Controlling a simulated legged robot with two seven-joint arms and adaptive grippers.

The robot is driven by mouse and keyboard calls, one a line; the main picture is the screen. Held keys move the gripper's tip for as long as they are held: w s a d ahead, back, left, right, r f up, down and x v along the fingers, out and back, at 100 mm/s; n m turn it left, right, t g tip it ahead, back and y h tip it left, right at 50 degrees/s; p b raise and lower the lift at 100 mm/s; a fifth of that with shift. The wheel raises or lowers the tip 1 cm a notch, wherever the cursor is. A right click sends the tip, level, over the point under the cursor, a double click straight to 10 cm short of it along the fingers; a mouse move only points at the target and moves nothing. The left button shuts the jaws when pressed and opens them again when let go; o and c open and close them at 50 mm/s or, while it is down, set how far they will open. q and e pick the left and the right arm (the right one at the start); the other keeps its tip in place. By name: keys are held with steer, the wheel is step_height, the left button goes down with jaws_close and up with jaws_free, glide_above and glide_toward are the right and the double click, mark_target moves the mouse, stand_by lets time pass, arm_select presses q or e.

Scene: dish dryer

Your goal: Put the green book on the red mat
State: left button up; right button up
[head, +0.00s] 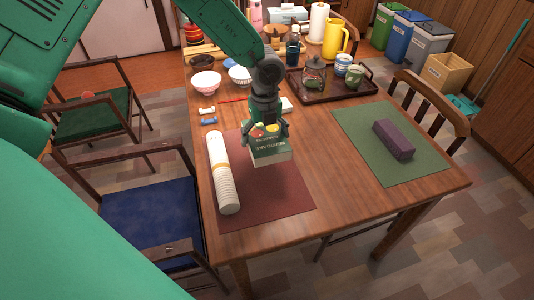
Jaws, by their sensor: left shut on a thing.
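My left gripper (267,128) is shut on the green book (271,157) and points down. The book has a dark green cover with coloured pictures and a pale lower edge. It is over the upper right part of the red mat (273,205); I cannot tell whether it touches the mat. The red mat lies at the near left of the wooden table. A white ribbed cylinder (222,175) lies along its left side. The gripper hides part of the book. My right gripper is not in view.
A green mat (375,125) with a purple block (393,140) lies at the right. Behind are a tray (325,92) with a glass jar and cups, bowls (206,82), a yellow pitcher (336,36) and a dark bottle (293,50). The table between the mats is clear.

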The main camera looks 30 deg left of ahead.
mark_target(265, 136)
arm_select(q)
steer(key=f, duration=0.4)
steer(key=shift+s+d+f, duration=0.2)
steer(key=shift+s+d, duration=0.05)
steer(key=shift+d, duration=0.05)
steer(key=shift+w+a+f, duration=0.15)
steer(key=shift+f, duration=0.55)
steer(key=f, duration=0.3)
steer(key=shift+a+b, duration=0.2)
steer(key=shift+b, duration=0.2)
steer(key=shift+d, duration=0.15)
steer(key=o, duration=1.1)
steer(key=shift+o, duration=0.2)
steer(key=shift+d+r, duration=0.1)
step_height(265, 136, up, 12)
steer(key=shift+p, duration=0.6)
